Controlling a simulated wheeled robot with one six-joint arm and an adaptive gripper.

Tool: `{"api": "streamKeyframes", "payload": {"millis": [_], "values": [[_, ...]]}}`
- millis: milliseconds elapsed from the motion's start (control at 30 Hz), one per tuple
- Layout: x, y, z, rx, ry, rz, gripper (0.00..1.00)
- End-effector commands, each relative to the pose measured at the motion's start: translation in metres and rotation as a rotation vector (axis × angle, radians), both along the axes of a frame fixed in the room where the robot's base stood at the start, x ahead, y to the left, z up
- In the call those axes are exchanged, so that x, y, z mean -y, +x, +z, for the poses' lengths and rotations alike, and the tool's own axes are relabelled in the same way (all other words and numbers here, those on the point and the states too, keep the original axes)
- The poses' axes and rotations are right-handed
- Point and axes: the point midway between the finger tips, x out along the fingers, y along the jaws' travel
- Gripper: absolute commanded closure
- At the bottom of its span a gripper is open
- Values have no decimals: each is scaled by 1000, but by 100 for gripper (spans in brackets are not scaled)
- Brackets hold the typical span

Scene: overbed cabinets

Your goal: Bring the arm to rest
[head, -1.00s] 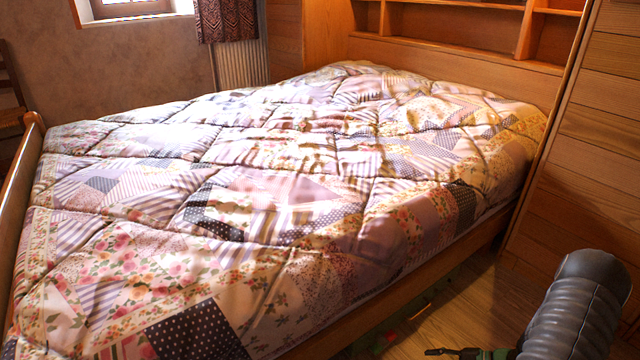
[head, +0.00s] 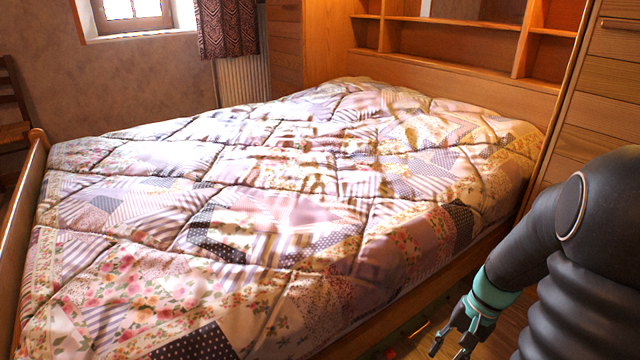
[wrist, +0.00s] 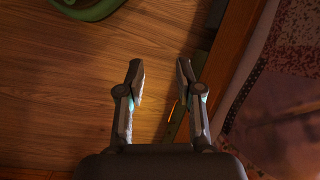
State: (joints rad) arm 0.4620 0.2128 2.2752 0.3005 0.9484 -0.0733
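My gripper (wrist: 160,75) shows in the wrist view with its two dark fingers apart and nothing between them. It hangs over the wooden floor (wrist: 75,110), beside the bed's wooden side rail (wrist: 228,65). In the head view my gripper (head: 453,338) is at the lower right, low beside the near side of the bed, pointing down. My dark, ribbed arm with a teal band at the wrist fills the lower right corner and hides part of the floor and cabinet there.
A bed with a patchwork quilt (head: 270,215) takes up most of the head view. A wooden cabinet (head: 590,115) stands at the right, and shelves (head: 450,45) are behind the headboard. A green rounded object (wrist: 95,8) lies at the wrist view's top left.

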Motion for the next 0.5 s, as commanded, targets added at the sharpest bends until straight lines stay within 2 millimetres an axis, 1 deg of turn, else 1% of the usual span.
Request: {"api": "streamKeyframes", "payload": {"millis": [33,100,500], "values": [[-4,-4,18,26,-38,30,64],[-9,-10,36,58,-87,68,64],[-39,-46,131,289,-320,297,64]]}}
